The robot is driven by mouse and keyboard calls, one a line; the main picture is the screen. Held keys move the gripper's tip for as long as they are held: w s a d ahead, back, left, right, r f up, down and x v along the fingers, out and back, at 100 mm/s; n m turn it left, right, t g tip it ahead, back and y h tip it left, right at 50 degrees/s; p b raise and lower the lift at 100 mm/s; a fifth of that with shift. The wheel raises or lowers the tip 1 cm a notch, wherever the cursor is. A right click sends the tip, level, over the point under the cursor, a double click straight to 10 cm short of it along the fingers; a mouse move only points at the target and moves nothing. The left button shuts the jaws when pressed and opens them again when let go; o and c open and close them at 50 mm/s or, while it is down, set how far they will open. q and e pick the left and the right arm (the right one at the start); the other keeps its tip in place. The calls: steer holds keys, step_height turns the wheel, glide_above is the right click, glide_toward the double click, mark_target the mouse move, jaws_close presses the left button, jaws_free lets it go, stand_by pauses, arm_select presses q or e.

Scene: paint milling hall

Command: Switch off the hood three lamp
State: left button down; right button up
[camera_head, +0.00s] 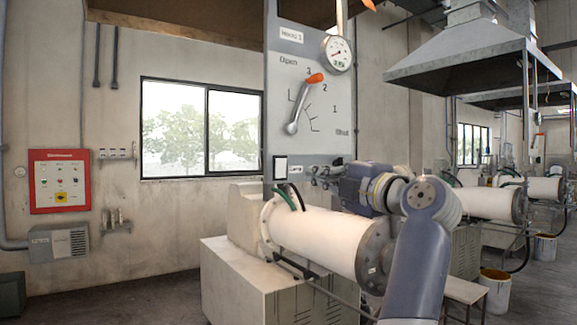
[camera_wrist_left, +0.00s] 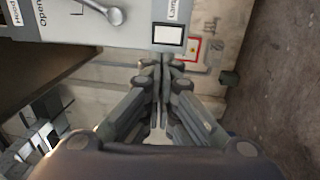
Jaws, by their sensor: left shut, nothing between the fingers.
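A grey panel (camera_head: 300,110) stands in front of me, with a small label that seems to read "Hood 1". Low on its left is a white switch (camera_head: 280,168) in a black frame. In the left wrist view the white switch (camera_wrist_left: 168,35) sits by a label that seems to read "Lamp". My left gripper (camera_head: 318,173) is shut and empty, to the right of the switch in the head view. In the left wrist view its fingertips (camera_wrist_left: 160,62) lie just below the switch; contact cannot be told. My right gripper is not in view.
Above the switch are an orange-tipped lever (camera_head: 303,103) and a round gauge (camera_head: 338,53). A white cylinder (camera_head: 320,238) on a mill lies below the panel. A red control box (camera_head: 60,181) hangs on the left wall. More hoods (camera_head: 470,55) and mills recede to the right.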

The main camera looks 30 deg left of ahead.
mark_target(278, 163)
arm_select(q)
steer(key=p+x, duration=0.6)
steer(key=x, duration=0.6)
steer(key=shift+w+a+r, duration=0.1)
steer(key=shift+a+r, duration=0.1)
steer(key=shift+w+a+f+p, duration=0.1)
steer(key=shift+w+a+p, duration=0.25)
steer(key=shift+a, duration=0.4)
